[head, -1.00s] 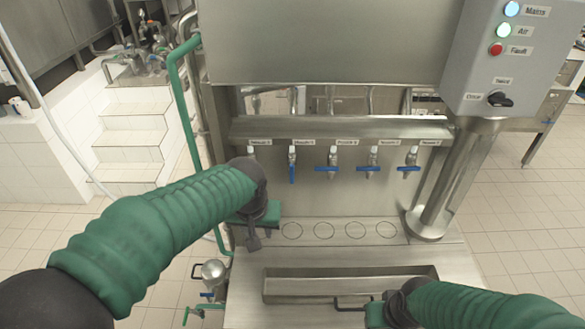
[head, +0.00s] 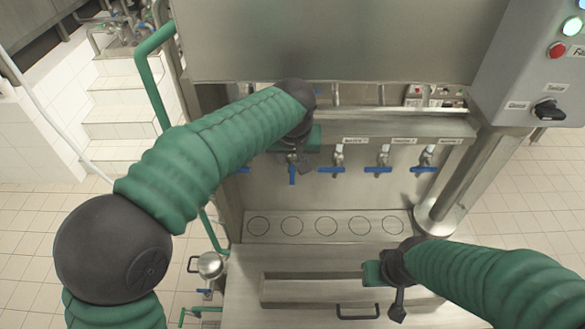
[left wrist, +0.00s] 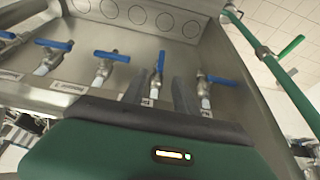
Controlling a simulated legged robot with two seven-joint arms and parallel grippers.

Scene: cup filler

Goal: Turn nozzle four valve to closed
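A row of blue-handled valves hangs under a steel ledge; the nozzle labels are too small to read surely. The second valve from the left (head: 292,174) has its handle pointing down, unlike the crosswise others; I take it as nozzle four. It also shows in the left wrist view (left wrist: 159,62), its handle lengthwise. My left gripper (head: 300,145) is above and in front of this valve, hiding its upper part. In the left wrist view my left gripper (left wrist: 158,88) is open, one finger on each side of the valve; contact cannot be told. My right gripper (head: 373,274) is low, its fingers hidden.
Neighbouring valves (head: 338,169) (left wrist: 218,80) stand close on both sides. The steel ledge (head: 425,125) overhangs them. A control box (head: 535,75) and post (head: 475,180) stand at the right. The shelf with marked circles (head: 325,227) below is empty.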

